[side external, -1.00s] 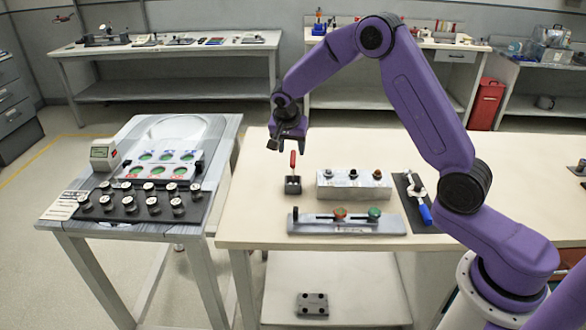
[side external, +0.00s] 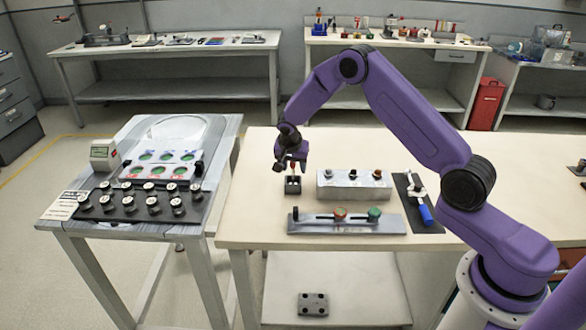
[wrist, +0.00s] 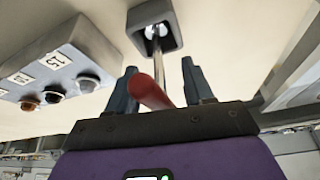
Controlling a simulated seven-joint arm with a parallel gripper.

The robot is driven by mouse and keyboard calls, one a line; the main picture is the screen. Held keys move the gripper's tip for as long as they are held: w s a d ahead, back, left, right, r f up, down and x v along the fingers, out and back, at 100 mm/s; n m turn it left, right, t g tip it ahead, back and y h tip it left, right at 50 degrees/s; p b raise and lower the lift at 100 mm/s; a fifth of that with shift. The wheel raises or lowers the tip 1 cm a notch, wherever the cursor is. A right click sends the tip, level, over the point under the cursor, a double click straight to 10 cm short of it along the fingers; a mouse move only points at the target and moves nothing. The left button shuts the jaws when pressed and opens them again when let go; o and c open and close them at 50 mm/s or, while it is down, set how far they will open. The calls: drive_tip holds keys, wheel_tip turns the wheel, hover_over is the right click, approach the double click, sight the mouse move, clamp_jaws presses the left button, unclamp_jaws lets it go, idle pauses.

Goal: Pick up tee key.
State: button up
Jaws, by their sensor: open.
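The tee key has a red handle (wrist: 151,93) and a thin metal shaft (wrist: 158,55). It stands in a small dark grey socket block (side external: 293,187) near the left end of the table; the block also shows in the wrist view (wrist: 152,20). My gripper (side external: 292,165) is over the block, pointing down. In the wrist view its fingers (wrist: 158,72) are open, with the red handle between them and visible space on both sides. In the side view the gripper hides most of the handle.
A grey block with several knobs (side external: 352,188) stands right of the socket. A slider plate with red and green buttons (side external: 320,225) lies in front. A dark mat with a blue-handled tool (side external: 412,190) is further right. A side table with several dials (side external: 150,228) stands left.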

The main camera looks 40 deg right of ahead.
clamp_jaws()
